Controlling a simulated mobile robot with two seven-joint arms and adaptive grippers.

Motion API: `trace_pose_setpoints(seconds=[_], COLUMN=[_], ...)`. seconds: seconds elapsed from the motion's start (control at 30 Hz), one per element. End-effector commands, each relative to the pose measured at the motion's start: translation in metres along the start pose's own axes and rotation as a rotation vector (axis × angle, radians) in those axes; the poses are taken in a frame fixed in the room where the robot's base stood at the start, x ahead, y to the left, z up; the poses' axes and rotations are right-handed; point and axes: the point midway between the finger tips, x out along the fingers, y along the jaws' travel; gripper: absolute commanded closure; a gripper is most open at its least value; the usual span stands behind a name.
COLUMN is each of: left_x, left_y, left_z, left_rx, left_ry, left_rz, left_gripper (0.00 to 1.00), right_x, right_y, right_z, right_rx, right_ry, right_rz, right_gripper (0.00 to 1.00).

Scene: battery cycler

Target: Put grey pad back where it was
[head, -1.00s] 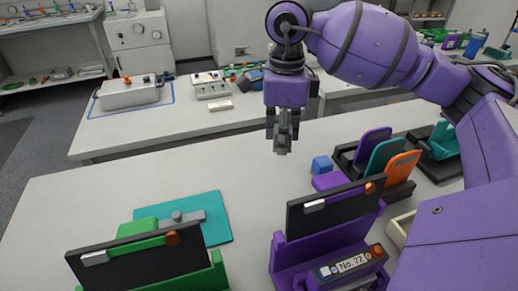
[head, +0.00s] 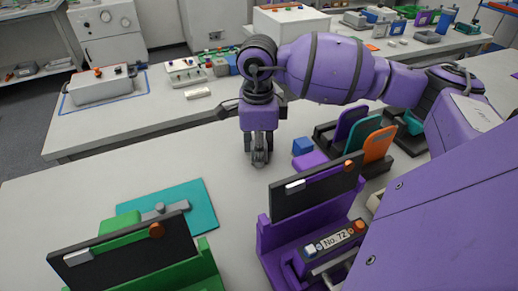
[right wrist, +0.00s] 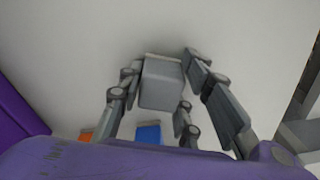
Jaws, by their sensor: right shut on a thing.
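My right gripper (head: 259,160) is shut on a small grey pad (right wrist: 161,83), which shows as a grey block between its fingers in the right wrist view. In the head view the gripper points down over the bare white table, left of a blue block (head: 303,146). The fingers partly hide the pad there, and I cannot tell whether it touches the table. A purple block (head: 308,161) lies beside the blue one. My left gripper is not in view.
A purple stand (head: 272,240) labelled No. 72 and a green stand (head: 205,268) with black panels are in front. A teal mat (head: 203,205) lies left. A black rack (head: 328,134) holds purple, teal and orange plates. The table's middle is clear.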

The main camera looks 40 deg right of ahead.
Motion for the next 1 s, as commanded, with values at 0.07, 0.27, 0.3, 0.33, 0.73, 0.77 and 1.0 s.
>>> trace_pose_setpoints(seconds=[0.07, 0.27, 0.3, 0.33, 0.73, 0.77, 1.0], left_x=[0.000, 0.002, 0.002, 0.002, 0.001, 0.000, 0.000], left_y=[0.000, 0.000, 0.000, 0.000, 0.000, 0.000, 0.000], left_z=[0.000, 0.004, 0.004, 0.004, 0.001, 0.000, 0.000], left_rx=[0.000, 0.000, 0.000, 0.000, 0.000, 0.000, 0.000], left_ry=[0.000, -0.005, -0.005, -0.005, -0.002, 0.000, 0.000], left_rz=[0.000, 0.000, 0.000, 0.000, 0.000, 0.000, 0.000], left_gripper=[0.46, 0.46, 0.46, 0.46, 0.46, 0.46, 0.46], right_x=[-0.001, 0.005, 0.004, 0.004, 0.001, -0.001, -0.037], right_y=[0.000, 0.000, 0.000, 0.000, 0.000, 0.000, -0.001], right_z=[0.000, 0.000, 0.000, 0.000, 0.000, 0.000, 0.001], right_rx=[0.000, 0.000, 0.000, 0.000, 0.000, 0.000, 0.000], right_ry=[0.000, 0.000, 0.000, 0.000, -0.001, -0.001, -0.003], right_rz=[-0.001, 0.001, 0.000, 0.000, 0.000, -0.001, -0.004], right_gripper=[0.92, 0.92, 0.63, 0.59, 0.49, 0.49, 0.49])
